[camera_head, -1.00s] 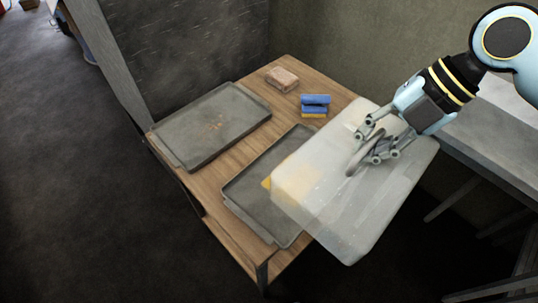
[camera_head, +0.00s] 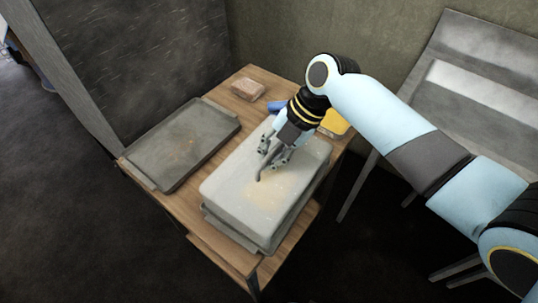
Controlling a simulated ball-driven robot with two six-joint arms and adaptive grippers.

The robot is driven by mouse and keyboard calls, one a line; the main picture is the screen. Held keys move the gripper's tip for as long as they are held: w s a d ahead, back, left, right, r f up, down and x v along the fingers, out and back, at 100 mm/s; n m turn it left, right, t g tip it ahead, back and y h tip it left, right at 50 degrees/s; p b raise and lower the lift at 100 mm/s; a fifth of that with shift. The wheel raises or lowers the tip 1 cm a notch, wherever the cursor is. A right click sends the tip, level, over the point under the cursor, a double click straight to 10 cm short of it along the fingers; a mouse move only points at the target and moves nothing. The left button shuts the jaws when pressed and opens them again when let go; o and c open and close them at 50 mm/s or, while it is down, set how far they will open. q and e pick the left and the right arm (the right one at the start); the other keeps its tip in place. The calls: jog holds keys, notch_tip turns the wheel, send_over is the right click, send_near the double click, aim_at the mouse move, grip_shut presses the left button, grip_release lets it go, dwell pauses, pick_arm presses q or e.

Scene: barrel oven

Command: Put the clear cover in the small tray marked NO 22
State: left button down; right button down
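The clear cover (camera_head: 235,188), a cloudy see-through box shape with a handle on top, is over the smaller grey tray (camera_head: 226,232) at the table's front right. The tray's rim shows below the cover's near edge; whether the cover rests fully inside it, I cannot tell. A pale yellow patch shows through the cover. My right gripper (camera_head: 272,157) is at the handle with its fingers around it, and looks shut on it. No NO 22 mark is readable. My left gripper is not in view.
A larger grey tray (camera_head: 180,148) lies to the left on the wooden table (camera_head: 183,207). A brown block (camera_head: 248,89), a blue sponge (camera_head: 277,106) and a yellow item (camera_head: 335,122) are at the back. A grey bench (camera_head: 470,100) stands at the right.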

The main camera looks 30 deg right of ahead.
jog(key=shift+f, duration=0.5)
jog(key=shift+f, duration=0.1)
jog(key=shift+f, duration=0.15)
jog(key=c, duration=1.5)
grip_release()
jog(key=shift+d+r, duration=0.2)
jog(key=shift+r, duration=0.3)
jog(key=v, duration=1.1)
jog(key=shift+s+d+r, duration=0.1)
jog(key=shift+s+r, duration=0.1)
